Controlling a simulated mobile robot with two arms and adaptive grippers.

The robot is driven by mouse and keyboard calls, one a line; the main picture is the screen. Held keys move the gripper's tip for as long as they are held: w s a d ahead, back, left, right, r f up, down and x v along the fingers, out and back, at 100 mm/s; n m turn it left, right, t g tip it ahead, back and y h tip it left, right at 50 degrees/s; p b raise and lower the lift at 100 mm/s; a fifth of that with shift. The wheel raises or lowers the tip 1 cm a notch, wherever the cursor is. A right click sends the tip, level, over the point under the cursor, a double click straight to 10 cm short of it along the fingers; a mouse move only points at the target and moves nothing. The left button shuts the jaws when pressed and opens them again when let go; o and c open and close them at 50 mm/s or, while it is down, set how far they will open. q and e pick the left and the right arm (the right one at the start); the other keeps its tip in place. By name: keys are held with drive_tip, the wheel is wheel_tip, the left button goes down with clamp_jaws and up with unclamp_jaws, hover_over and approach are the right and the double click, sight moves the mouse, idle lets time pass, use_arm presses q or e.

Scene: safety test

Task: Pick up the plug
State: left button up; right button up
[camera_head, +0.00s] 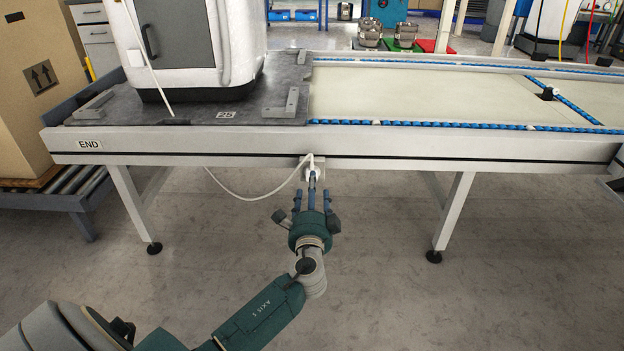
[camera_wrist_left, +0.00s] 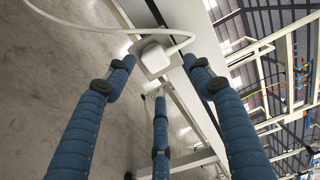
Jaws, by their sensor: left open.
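The white plug (camera_head: 312,173) is at the front side of the conveyor table, just below its rail, with a white cable (camera_head: 262,198) running from it. In the left wrist view the plug (camera_wrist_left: 152,57) is a white block near the fingertips. My left gripper (camera_head: 312,192) has blue fingers and points at the plug from the front. In the left wrist view the left gripper (camera_wrist_left: 160,78) is open, with its fingers spread around the plug's near side. I cannot tell whether any finger touches it. My right gripper is not in view.
The conveyor table (camera_head: 400,143) spans the view, with a white machine (camera_head: 185,45) on a dark plate at its left end. A cardboard box (camera_head: 40,85) stands at the far left on a roller stand. The floor (camera_head: 400,285) in front is clear.

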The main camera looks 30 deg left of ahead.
use_arm(q)
drive_tip(key=x, duration=0.2)
drive_tip(key=b+x, duration=0.1)
drive_tip(key=x, duration=0.1)
drive_tip(key=b+x, duration=0.1)
drive_tip(key=x, duration=0.1)
drive_tip(key=shift+s+a+f, duration=0.15)
drive_tip(key=shift+f, duration=0.15)
drive_tip(key=c, duration=1.3)
